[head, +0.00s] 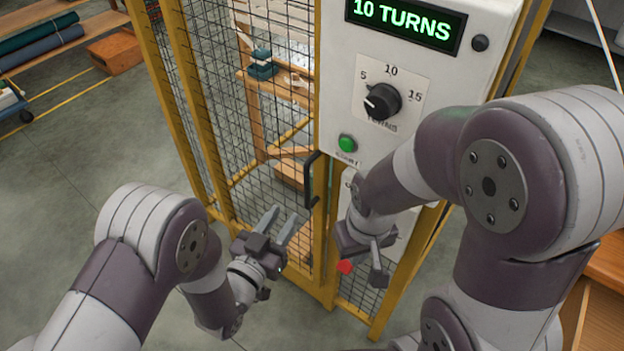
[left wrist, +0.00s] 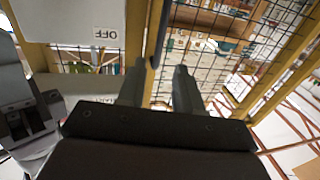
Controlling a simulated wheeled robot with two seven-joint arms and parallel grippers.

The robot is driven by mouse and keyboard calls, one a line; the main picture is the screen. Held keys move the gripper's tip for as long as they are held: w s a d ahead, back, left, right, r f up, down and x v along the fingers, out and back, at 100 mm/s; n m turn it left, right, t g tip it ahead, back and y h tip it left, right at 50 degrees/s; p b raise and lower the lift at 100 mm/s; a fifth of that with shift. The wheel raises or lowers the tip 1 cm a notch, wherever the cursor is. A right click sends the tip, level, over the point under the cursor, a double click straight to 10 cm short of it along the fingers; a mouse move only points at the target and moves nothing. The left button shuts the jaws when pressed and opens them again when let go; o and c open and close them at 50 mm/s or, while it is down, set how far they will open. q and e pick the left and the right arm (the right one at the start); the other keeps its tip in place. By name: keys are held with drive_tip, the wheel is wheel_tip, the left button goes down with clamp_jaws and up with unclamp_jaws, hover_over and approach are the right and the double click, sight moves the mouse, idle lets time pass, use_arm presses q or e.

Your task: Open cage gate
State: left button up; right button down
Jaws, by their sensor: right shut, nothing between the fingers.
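The cage gate (head: 223,120) is black wire mesh in a yellow frame, left of the control panel, and looks closed. Its black upright handle (head: 310,180) is at the gate's right edge, below the panel's lower left. My left gripper (head: 290,222) is open, below and left of the handle, fingers pointing toward it. In the left wrist view a dark upright bar, likely the handle (left wrist: 158,35), shows between and beyond the open fingertips (left wrist: 158,75). Contact cannot be seen. My right gripper (head: 365,262) is shut and empty, in front of the cage's lower right part.
The white control panel (head: 420,60) reads "10 TURNS", with a black knob (head: 382,101) and green button (head: 347,143). A red button (head: 345,267) is beside my right gripper. A wooden bench (head: 262,82) stands inside the cage.

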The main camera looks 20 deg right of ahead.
sight(305, 183)
use_arm(q)
drive_tip(key=x, duration=1.1)
drive_tip(key=shift+w+d+r, duration=0.1)
drive_tip(key=shift+w+d, duration=0.15)
clamp_jaws()
